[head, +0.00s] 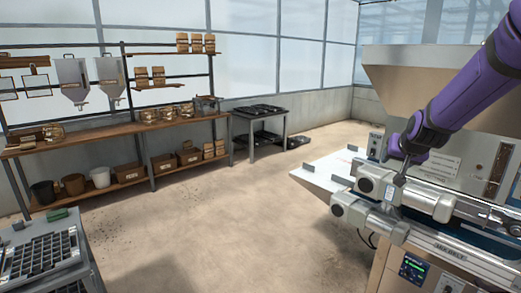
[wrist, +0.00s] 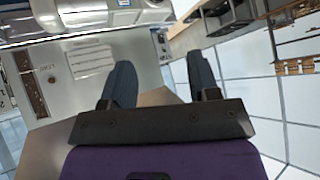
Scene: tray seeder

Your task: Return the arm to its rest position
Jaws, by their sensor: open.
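My gripper (wrist: 161,82) is open in the wrist view, with its two dark fingers apart and nothing between them. The wrist view is turned over, with the room upside down. My purple arm (head: 462,98) comes in from the upper right in the head view and reaches down in front of the tray seeder (head: 458,172). I cannot clearly make out the gripper's fingers in the head view. The seeder's metal front panel (wrist: 85,85) shows at the left of the wrist view, behind and beside the fingers.
The seeder's hopper (head: 400,75), motors (head: 350,209) and white infeed plate (head: 318,172) are close to my arm. A bench (head: 85,138) with pots and bags lines the left wall. Trays lie on a table (head: 75,225) at lower left. The middle floor is clear.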

